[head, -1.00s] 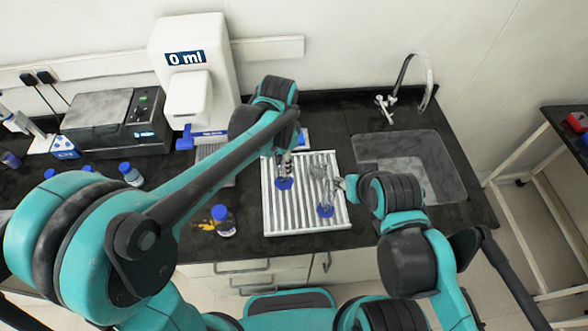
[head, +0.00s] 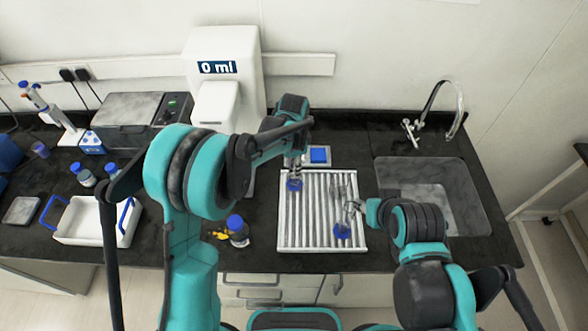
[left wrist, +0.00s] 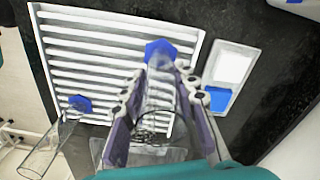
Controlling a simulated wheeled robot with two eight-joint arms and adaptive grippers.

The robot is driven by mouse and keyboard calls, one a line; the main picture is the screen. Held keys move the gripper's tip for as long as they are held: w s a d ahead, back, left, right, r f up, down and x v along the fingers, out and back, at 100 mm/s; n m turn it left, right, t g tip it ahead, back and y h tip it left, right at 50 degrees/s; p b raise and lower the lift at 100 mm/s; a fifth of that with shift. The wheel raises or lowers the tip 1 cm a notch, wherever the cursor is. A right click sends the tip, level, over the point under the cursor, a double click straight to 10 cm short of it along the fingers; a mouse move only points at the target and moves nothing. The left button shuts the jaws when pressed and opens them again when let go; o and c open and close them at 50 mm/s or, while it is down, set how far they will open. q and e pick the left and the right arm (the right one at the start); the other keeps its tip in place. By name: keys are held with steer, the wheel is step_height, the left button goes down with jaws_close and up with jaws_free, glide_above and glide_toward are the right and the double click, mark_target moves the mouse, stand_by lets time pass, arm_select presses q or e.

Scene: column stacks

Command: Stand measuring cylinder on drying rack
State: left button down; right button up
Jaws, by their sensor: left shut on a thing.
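A clear measuring cylinder with a blue six-sided base (head: 294,185) is between the fingers of my left gripper (head: 296,163), which is shut on it. In the left wrist view the fingers (left wrist: 162,95) flank the clear tube, with its blue base (left wrist: 160,53) beyond them. The base overlaps the far part of the white slatted drying rack (head: 317,239); I cannot tell whether it touches. A second clear cylinder with a blue base (head: 342,231) is at the rack's right side. My right gripper (head: 352,208) is beside its tube; whether it grips it is unclear.
A blue-capped bottle (head: 238,231) stands left of the rack. The sink (head: 435,190) with its tap is to the right. A white dispenser reading 0 ml (head: 223,85) stands behind. A white tray with blue handles (head: 85,222) is at left.

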arm_select(q)
steer(key=shift+f, duration=0.75)
steer(key=c, duration=1.2)
jaws_free()
steer(key=shift+f, duration=0.1)
steer(key=shift+o, duration=0.2)
